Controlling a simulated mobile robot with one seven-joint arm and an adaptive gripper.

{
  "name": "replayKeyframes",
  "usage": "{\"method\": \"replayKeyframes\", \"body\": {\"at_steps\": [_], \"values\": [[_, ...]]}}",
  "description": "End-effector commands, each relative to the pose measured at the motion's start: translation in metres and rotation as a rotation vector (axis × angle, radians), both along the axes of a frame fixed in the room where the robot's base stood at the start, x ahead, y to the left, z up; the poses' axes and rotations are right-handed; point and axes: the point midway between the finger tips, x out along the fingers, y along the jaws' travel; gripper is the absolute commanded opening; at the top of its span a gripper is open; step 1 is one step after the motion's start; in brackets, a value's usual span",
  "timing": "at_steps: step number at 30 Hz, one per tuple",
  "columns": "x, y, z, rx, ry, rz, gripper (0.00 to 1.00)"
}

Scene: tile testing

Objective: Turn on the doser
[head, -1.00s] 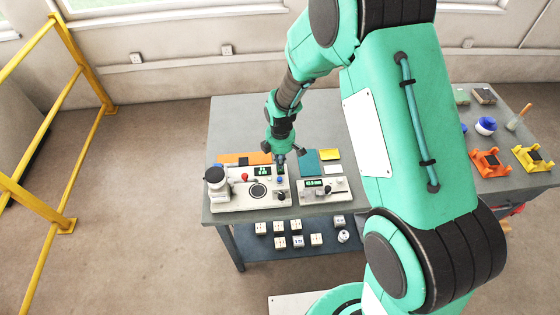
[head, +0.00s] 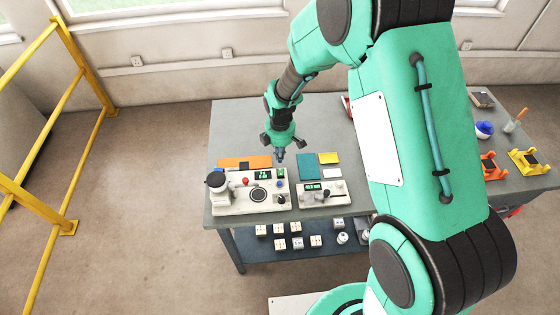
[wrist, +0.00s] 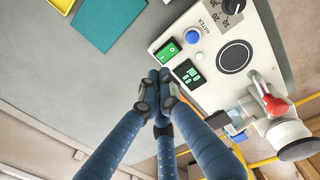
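A white bench device (head: 230,203), probably the doser, stands at the table's front left. It bears a lit display (head: 263,174), a green switch (head: 281,173), a blue button (head: 280,184), a red-tipped lever (head: 245,181) and a round dark plate (head: 258,194). The wrist view shows the green switch (wrist: 168,51), blue button (wrist: 193,36) and lit display (wrist: 188,73). My gripper (head: 279,157) is just behind the device's back right corner. In the wrist view my gripper (wrist: 158,88) has its fingertips together, empty, near the switch and display but apart from the switch.
A smaller device (head: 312,199) with a lit display stands close on the right. An orange case (head: 240,162), a teal pad (head: 306,166) and a yellow pad (head: 328,158) lie behind. Several small white boxes (head: 297,243) sit on the lower shelf. The table's back left is clear.

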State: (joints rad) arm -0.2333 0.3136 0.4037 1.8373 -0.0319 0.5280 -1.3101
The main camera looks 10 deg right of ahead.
Motion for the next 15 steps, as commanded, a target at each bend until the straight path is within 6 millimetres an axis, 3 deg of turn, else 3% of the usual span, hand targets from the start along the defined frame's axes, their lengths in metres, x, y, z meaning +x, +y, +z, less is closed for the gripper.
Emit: {"method": "replayKeyframes", "body": {"at_steps": [9,15], "values": [[0.008,0.000,0.055,0.001,-0.002,0.000,0.00],[0.010,0.000,0.074,0.000,0.000,0.000,0.00]]}}
